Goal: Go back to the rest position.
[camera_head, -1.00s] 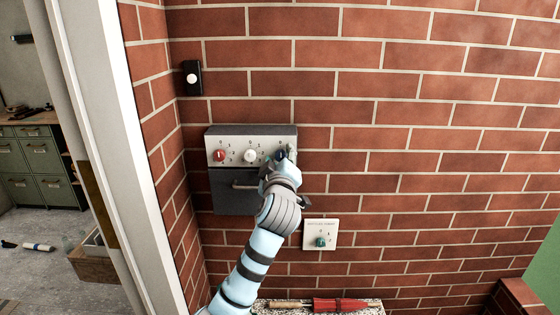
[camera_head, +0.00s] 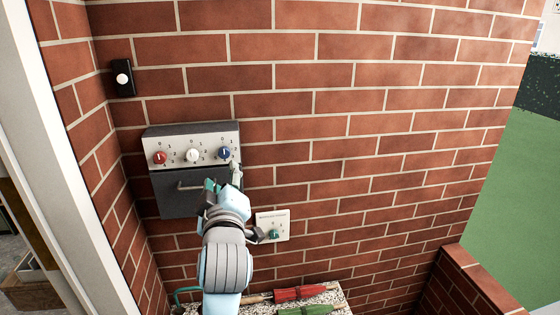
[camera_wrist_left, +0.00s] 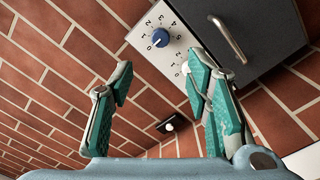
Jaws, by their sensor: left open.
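My left gripper (camera_head: 223,183) is open and empty, in front of the lower right part of a grey wall box (camera_head: 192,141). The box carries a red knob (camera_head: 160,157), a white knob (camera_head: 193,155) and a blue knob (camera_head: 224,153). In the left wrist view my two green-padded fingers (camera_wrist_left: 162,75) stand apart. The blue knob (camera_wrist_left: 160,37) shows beyond them, clear of both fingers. One finger partly covers the white knob there. My right gripper is in neither view.
A dark drawer front with a bar handle (camera_head: 192,187) is under the knobs. A small white plate with a green knob (camera_head: 273,233) is to the right of my wrist. A black wall button (camera_head: 123,78) is upper left.

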